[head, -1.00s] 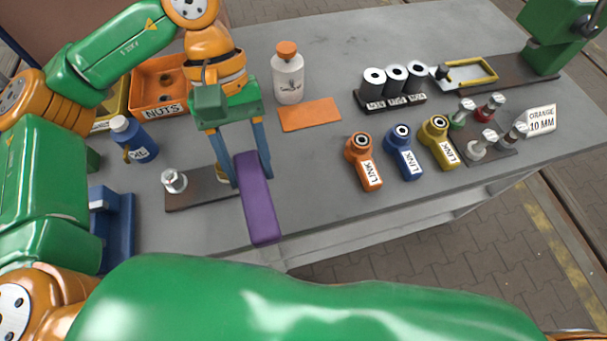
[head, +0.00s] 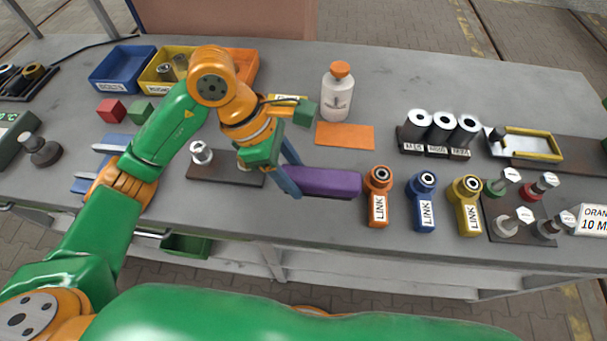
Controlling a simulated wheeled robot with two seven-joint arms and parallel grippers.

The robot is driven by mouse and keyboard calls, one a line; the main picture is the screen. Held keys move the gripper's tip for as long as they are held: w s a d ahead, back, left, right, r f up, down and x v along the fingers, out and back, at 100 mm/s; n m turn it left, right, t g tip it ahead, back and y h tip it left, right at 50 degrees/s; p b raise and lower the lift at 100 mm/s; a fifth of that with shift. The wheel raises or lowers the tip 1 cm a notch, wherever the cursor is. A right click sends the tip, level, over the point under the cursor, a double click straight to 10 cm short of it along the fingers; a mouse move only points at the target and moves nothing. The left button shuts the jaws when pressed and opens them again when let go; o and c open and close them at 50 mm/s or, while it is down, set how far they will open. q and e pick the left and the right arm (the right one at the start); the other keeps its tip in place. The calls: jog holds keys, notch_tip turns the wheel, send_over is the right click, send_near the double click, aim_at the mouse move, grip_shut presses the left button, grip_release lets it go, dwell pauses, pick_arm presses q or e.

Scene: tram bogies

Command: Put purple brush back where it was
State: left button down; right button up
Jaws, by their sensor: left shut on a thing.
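The purple brush (head: 325,182) shows as a long purple block. My left gripper (head: 289,181) is shut on it near its left end. The brush points to the right and lies roughly level, its right end close to the orange link (head: 378,198). Whether it touches the table or the link I cannot tell. Its left end is partly hidden by the gripper fingers. My right gripper is not in view.
An orange mat (head: 345,136) lies bare behind the brush, with a white bottle (head: 338,95) behind it. A blue link (head: 424,203) and a yellow link (head: 466,204) stand to the right. The table's front edge is close in front.

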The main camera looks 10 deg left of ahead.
aim_at(302, 182)
pick_arm(q)
jog(key=shift+w+d+f, duration=0.25)
jog(key=shift+w+f, duration=0.2)
jog(key=shift+f, duration=0.15)
jog(key=shift+w+d+f, duration=0.25)
jog(key=shift+w+f, duration=0.2)
jog(key=shift+f, duration=0.1)
jog(key=f, duration=0.1)
jog(key=f+p, duration=0.2)
jog(key=shift+w+f, duration=0.25)
jog(key=shift+f, duration=0.25)
jog(key=shift+f+b, duration=0.2)
jog(key=shift+b, duration=0.1)
jog(key=shift+c, duration=1.7)
grip_release()
jog(key=shift+r, duration=0.1)
